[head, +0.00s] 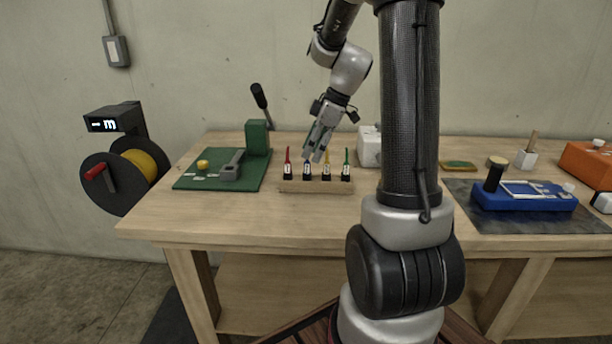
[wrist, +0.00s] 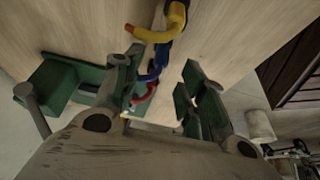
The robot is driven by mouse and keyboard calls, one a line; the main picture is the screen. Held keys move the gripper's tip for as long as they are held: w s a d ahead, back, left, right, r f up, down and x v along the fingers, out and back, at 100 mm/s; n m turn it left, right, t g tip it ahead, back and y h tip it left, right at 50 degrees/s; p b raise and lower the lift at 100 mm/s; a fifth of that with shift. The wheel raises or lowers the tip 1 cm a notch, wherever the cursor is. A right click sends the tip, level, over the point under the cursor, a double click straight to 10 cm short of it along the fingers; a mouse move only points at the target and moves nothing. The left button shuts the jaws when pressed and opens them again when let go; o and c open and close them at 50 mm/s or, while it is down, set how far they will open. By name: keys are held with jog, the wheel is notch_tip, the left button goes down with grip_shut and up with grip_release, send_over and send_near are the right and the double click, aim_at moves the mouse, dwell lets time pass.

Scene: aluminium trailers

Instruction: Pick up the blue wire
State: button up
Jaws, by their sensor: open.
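A small wooden block (head: 316,187) on the table holds upright wires in a row: red (head: 287,157), blue (head: 307,167), yellow (head: 327,160) and green (head: 346,158). My gripper (head: 315,157) is open, pointing down just above the blue and yellow wires, and partly covers the blue one. In the wrist view, the blue wire (wrist: 154,70) shows in the gap between the fingers of my gripper (wrist: 165,92), nearer the left finger. The yellow wire (wrist: 176,18) and red wire (wrist: 146,98) lie on either side of it. Whether a finger touches the blue wire I cannot tell.
A green base with a lever press (head: 257,137) stands left of the block. A spool on a stand (head: 120,175) is beyond the table's left edge. A white box (head: 368,147) is behind right. A blue device (head: 525,197) sits on a dark mat at right. The table front is clear.

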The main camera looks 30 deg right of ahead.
aim_at(309, 161)
jog(key=x, duration=0.5)
jog(key=shift+f, duration=0.35)
grip_shut()
